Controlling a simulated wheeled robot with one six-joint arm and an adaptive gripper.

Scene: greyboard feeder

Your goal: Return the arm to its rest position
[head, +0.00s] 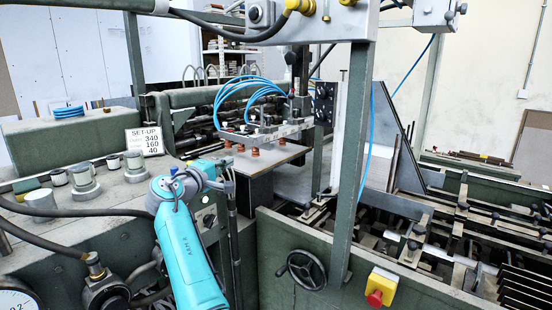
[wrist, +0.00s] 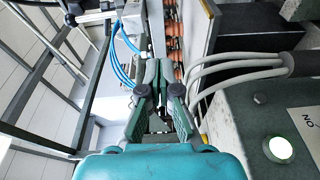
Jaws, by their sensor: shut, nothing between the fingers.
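My arm (head: 186,250) is teal and rises from the bottom of the head view, bending at a joint near the machine's green side. My gripper (wrist: 158,72) points away in the wrist view, its dark fingers close together at the tips with nothing held between them. In the head view the wrist end lies in front of the machine's left part, and the fingers are too small to make out clearly. In the wrist view, orange-brown suction cups (wrist: 174,50) and a grey board edge (wrist: 196,35) show just beyond and to the right of the fingertips.
A feeder head with blue hoses (head: 262,130) hangs over a board stack (head: 270,155). A handwheel (head: 307,270), a red stop button (head: 375,298) and a green post (head: 352,160) stand to the right. Grey cables (wrist: 235,65) run close beside my gripper.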

